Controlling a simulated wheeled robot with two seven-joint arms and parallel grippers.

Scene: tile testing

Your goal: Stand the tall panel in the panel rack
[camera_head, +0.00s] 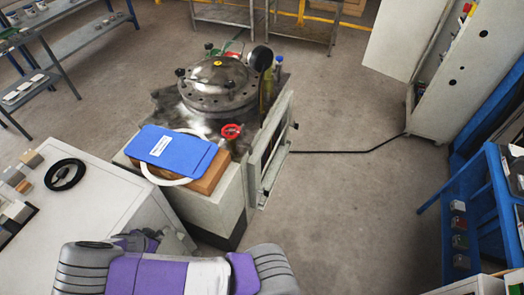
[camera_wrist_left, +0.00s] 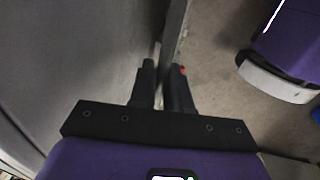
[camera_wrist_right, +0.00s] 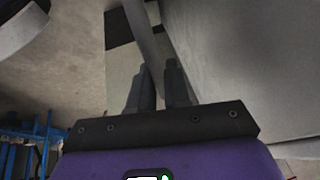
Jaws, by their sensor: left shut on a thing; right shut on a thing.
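My left gripper (camera_wrist_left: 164,68) is shut on a thin grey upright edge, which I take to be the tall panel (camera_wrist_left: 175,34). It runs from between the fingertips towards the top of the left wrist view. My right gripper (camera_wrist_right: 160,72) is shut on a similar thin grey strip, which looks like the same panel (camera_wrist_right: 147,38). The panel's full shape and lower part are hidden. In the head view my purple and grey arm parts fill the bottom, and neither pair of fingertips is clear. I cannot make out the panel rack in any view.
A pale bench (camera_head: 100,220) with a black ring (camera_head: 65,174) and small tiles stands at left. Ahead is a pressure vessel (camera_head: 220,82), with a blue clipboard (camera_head: 172,150) before it. A blue rack (camera_head: 460,235) stands at right. Floor between is mostly clear.

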